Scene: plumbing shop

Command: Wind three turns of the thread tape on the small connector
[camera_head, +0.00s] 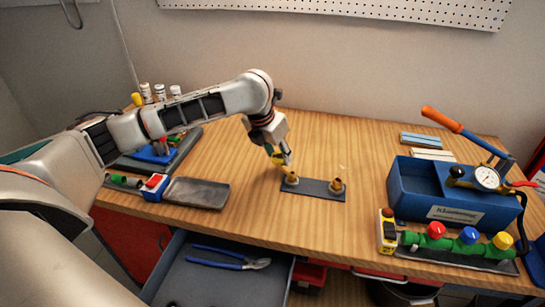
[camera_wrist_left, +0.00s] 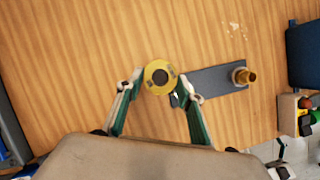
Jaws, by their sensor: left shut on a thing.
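My left gripper (camera_head: 284,158) is shut on the yellow roll of thread tape (camera_head: 277,158), just above and behind the left end of a dark plate (camera_head: 314,190). The roll (camera_wrist_left: 153,86) lies between the fingertips (camera_wrist_left: 160,86) in the left wrist view, its round face with a dark centre towards the camera. The small brass connector (camera_head: 292,179) stands upright on the plate's left end, close below the fingers. I cannot tell whether tape touches it. It is hidden in the wrist view. A larger brass connector (camera_head: 336,186) stands at the plate's right end. My right gripper is out of view.
A blue box (camera_head: 415,190) with a pump and gauge (camera_head: 487,177) stands at the right. A grey tray (camera_head: 197,193) is at the left. An open drawer (camera_head: 205,275) holds blue pliers.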

